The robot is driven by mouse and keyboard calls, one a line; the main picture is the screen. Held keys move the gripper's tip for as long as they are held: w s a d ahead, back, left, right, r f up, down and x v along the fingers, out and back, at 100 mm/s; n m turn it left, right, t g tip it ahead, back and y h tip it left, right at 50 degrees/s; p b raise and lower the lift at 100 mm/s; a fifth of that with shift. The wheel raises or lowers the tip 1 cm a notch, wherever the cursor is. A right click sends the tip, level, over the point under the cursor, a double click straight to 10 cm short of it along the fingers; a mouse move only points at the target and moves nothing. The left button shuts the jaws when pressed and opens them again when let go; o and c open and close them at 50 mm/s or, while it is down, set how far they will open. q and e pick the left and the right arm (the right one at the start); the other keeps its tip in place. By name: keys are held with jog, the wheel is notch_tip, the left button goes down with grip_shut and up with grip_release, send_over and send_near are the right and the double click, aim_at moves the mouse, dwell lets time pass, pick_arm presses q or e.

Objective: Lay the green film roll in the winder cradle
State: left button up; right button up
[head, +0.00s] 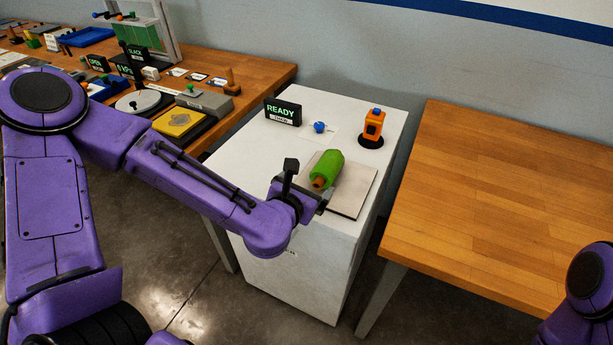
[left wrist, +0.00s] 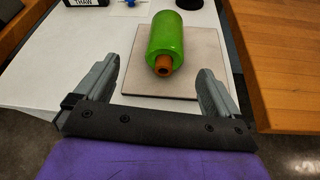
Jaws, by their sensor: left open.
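The green film roll (head: 328,166) lies on a flat light pad (head: 354,193) on top of a white cabinet (head: 236,148). An orange-brown core end sticks out of the roll on the side toward me. The roll also shows in the left wrist view (left wrist: 166,38), beyond and between my fingers. My left gripper (head: 312,192) is open and empty, just short of the roll's near end; in the left wrist view its fingertips (left wrist: 152,75) stand apart on either side of the core's line. I cannot make out a winder cradle for certain. My right gripper is not in view.
A READY sign (head: 283,111), a blue knob (head: 319,127) and an orange device (head: 373,128) on a black base stand behind the roll. A cluttered wooden bench is at the left. A bare wooden table (head: 500,200) is at the right, across a gap.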

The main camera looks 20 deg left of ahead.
pick_arm(q)
jog(key=p+v, duration=0.2)
jog(key=p, duration=0.2)
jog(key=shift+d, duration=0.1)
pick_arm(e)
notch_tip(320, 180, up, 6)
pick_arm(q)
jog(key=shift+w, duration=0.1)
